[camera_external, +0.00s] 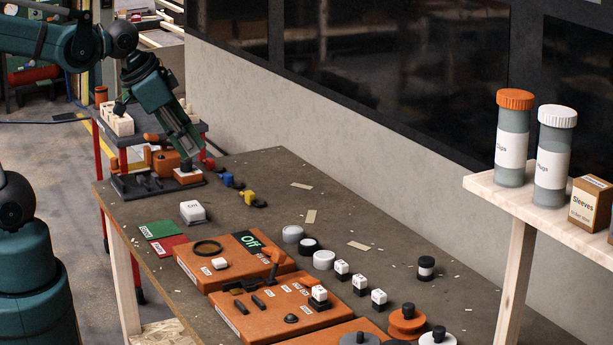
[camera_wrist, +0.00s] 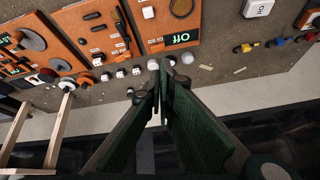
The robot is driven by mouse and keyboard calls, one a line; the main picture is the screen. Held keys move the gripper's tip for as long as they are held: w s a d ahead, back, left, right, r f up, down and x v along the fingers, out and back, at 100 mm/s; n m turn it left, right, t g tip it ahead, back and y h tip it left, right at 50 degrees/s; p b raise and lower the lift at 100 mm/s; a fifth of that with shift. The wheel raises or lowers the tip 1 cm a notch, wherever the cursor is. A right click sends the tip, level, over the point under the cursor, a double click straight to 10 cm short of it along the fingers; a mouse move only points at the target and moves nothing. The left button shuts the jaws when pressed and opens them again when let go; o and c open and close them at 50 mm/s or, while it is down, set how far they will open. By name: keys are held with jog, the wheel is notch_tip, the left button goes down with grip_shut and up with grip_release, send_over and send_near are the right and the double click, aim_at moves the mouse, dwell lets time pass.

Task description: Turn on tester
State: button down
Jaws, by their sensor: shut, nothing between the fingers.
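No label reading "tester" is legible, so I cannot tell which device it is. An orange panel (camera_external: 205,279) on the table has a black display reading green "Off" (camera_external: 249,240), a black ring (camera_external: 207,247) and a small white button (camera_external: 219,263). In the wrist view this panel (camera_wrist: 160,28) shows its "Off" display (camera_wrist: 180,38), with the white button (camera_wrist: 148,12) beside the ring. My gripper (camera_external: 189,152) is at the table's far left end, well away from this panel. In the wrist view its fingers (camera_wrist: 161,68) are closed together and empty.
A second orange panel (camera_external: 260,325) with black parts lies nearer the camera. A white block (camera_external: 192,211) and green and red cards (camera_external: 160,230) lie at left. Several knobs and small blocks line the panels' right side. A shelf (camera_external: 490,190) holds jars at right.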

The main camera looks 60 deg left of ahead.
jog(key=w+f+m+g+h+p, duration=0.1)
jog(key=w+f+m+g+p, duration=0.1)
jog(key=w+f+m, duration=0.4)
jog(key=w+f+m+g+h+p, duration=0.1)
jog(key=w+f+m+g, duration=0.3)
jog(key=w+m, duration=0.5)
jog(key=w+f, duration=0.1)
jog(key=w, duration=0.3)
jog(key=shift+f+p, duration=0.35)
jog(key=shift+p, duration=0.05)
dwell(0.6)
jog(key=shift+f, duration=0.15)
jog(key=shift+d+f+b, duration=0.15)
jog(key=shift+d+f, duration=0.3)
jog(key=shift+f, duration=1.8)
jog(key=shift+d+f+b, duration=0.2)
jog(key=shift+d+f, duration=0.3)
jog(key=shift+f, duration=1.7)
jog(key=shift+d+f+b, duration=0.15)
jog(key=shift+d+f, duration=0.3)
jog(key=shift+f, duration=1.8)
jog(key=shift+d+f, duration=0.1)
